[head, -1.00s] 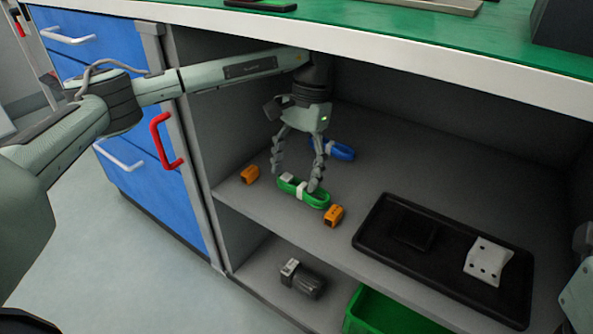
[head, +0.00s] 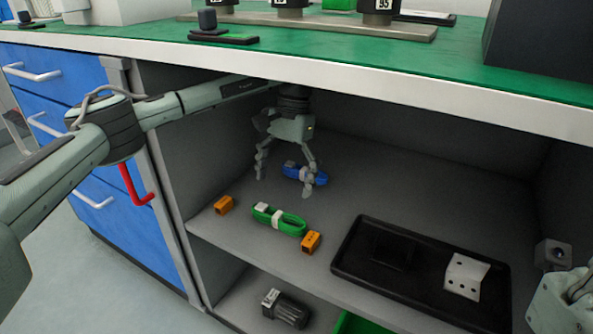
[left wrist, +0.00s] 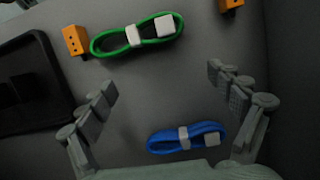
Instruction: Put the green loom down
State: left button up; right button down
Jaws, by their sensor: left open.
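The green loom (head: 281,220), a coiled green cable with a white band and a white connector, lies flat on the upper shelf inside the cabinet. It lies between two orange blocks, the left one (head: 224,204) and the right one (head: 311,242). The green loom also shows at the top of the left wrist view (left wrist: 137,36). My left gripper (head: 281,193) is open and empty, behind and above the green loom and apart from it. A blue loom (head: 305,174) lies further back, partly behind a finger. My right gripper (head: 566,290) shows only in part at the right edge.
A black tray (head: 340,262) holding a white bracket (head: 466,274) and a dark block lies to the right on the shelf. The green-topped counter edge (head: 380,82) hangs over the shelf. A dark motor-like part (head: 285,308) sits on the lower level.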

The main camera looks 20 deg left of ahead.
pick_arm(q)
jog(key=shift+w+d+r+b, duration=0.1)
jog(key=shift+w+d+b, duration=0.05)
jog(key=shift+w, duration=1)
jog(key=shift+w+d+f+b, duration=0.1)
jog(key=shift+w+d+b, duration=0.1)
jog(key=shift+w, duration=0.95)
jog(key=shift+w+d+r+b, duration=0.1)
jog(key=shift+w+d, duration=0.05)
jog(key=shift+w, duration=1)
